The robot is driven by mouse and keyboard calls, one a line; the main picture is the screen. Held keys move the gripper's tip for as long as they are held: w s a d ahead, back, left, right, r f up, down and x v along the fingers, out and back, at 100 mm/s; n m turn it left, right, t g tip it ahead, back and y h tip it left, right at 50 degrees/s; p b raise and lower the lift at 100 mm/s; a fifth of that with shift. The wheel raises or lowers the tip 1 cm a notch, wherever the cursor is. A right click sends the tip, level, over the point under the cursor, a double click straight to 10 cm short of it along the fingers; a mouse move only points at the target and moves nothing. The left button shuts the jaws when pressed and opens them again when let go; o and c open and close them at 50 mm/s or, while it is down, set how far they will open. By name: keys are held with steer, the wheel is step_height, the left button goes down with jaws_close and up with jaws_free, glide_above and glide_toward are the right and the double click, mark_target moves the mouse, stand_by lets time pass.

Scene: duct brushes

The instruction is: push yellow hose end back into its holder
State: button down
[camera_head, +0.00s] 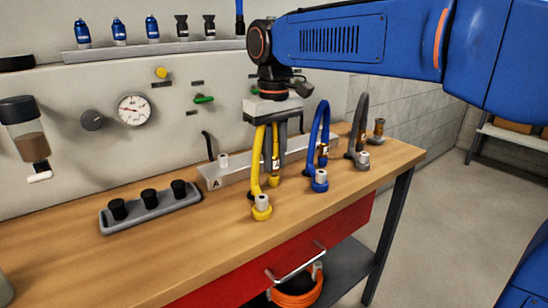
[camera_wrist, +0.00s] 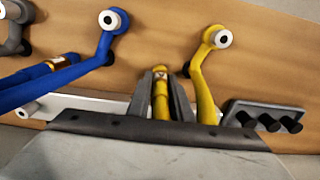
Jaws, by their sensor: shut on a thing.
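The yellow hose (camera_head: 256,160) rises from a yellow elbow fitting (camera_head: 262,208) with a pale cap on the bench. Its labelled free end (camera_head: 275,165) points down and ends in a yellow tip. My gripper (camera_head: 275,160) is shut on this end from above; in the wrist view the end (camera_wrist: 160,100) lies between the two dark fingers. A pale rail (camera_head: 225,176) marked "A" runs along the bench behind it. The hose's holder cannot be told apart clearly, and I cannot tell whether the tip is seated in it or apart from it.
The blue hose (camera_head: 312,130) and grey hose (camera_head: 360,115) stand to the right, close by. A grey tray (camera_head: 150,212) with black plugs lies to the left. The wall panel carries a gauge (camera_head: 134,109) and knobs. The front of the wooden bench (camera_head: 170,255) is clear.

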steer(key=shift+f, duration=0.45)
stand_by(0.3)
steer(key=c, duration=1.5)
jaws_free()
step_height(320, 180, up, 17)
steer(key=shift+r, duration=0.2)
steer(key=s+d+f+m+t, duration=0.15)
steer(key=s+d+f, duration=0.25)
steer(key=d+f, duration=0.4)
steer(key=s+d+f+m+t, duration=0.15)
steer(key=s+d+f, duration=0.3)
steer(key=d, duration=0.45)
steer(key=s+d+f+m, duration=0.1)
steer(key=s+d+f, duration=0.2)
steer(key=f, duration=0.4)
steer(key=s+d+f+m+t, duration=0.1)
steer(key=s+d+f, duration=0.2)
steer(key=s+f, duration=0.2)
steer(key=s+d+f+m, duration=0.1)
steer(key=s+d+f, duration=0.3)
steer(key=f, duration=0.5)
steer(key=shift+s+f+m+t, duration=0.1)
steer(key=shift+f+m+t, duration=0.25)
steer(key=shift+m+t, duration=0.05)
